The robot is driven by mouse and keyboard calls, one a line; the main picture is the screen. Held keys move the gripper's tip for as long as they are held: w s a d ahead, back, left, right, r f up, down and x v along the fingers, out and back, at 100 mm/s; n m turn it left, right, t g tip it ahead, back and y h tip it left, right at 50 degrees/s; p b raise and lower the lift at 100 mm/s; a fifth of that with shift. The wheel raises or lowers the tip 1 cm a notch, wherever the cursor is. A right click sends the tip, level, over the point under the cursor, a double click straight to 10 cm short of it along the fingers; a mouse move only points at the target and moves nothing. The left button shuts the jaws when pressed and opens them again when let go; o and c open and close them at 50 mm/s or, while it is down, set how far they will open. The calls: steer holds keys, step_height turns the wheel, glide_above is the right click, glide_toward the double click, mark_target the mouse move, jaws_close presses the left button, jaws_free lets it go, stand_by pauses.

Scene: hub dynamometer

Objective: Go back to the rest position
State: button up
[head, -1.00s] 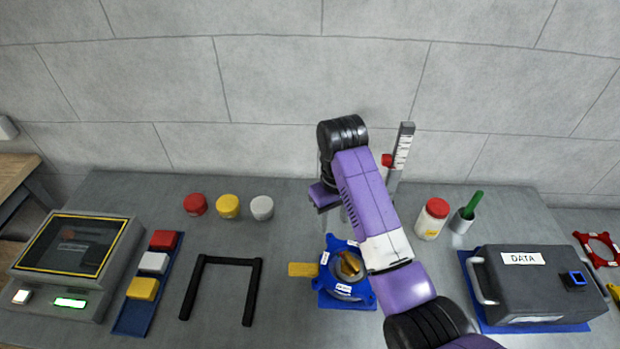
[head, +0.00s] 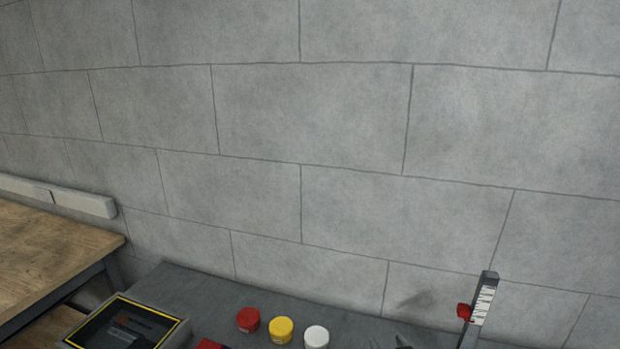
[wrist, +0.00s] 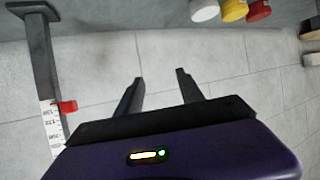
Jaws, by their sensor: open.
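My gripper (wrist: 160,88) shows in the wrist view with its two dark fingers apart and nothing between them. It points toward the grey block wall and floats clear of the bench. In the head view only a small dark tip, perhaps of my gripper, shows at the bottom edge; the rest of my arm is out of the picture.
The grey bench (head: 220,297) runs along the wall. On it stand a screen unit (head: 125,325), a red cap (head: 248,320), a yellow cap (head: 281,330), a white cap (head: 316,337) and an upright scale post with a red slider (head: 482,300). A wooden table (head: 50,255) stands at left.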

steer(key=s+d+t+b, duration=0.1)
steer(key=s+b, duration=0.1)
steer(key=s, duration=2)
steer(key=s+d+m+h+b, duration=0.1)
steer(key=s+d+b, duration=0.1)
steer(key=s, duration=2.1)
steer(key=shift+f+t+b, duration=0.25)
steer(key=shift+t+b, duration=0.15)
steer(key=shift+b, duration=0.45)
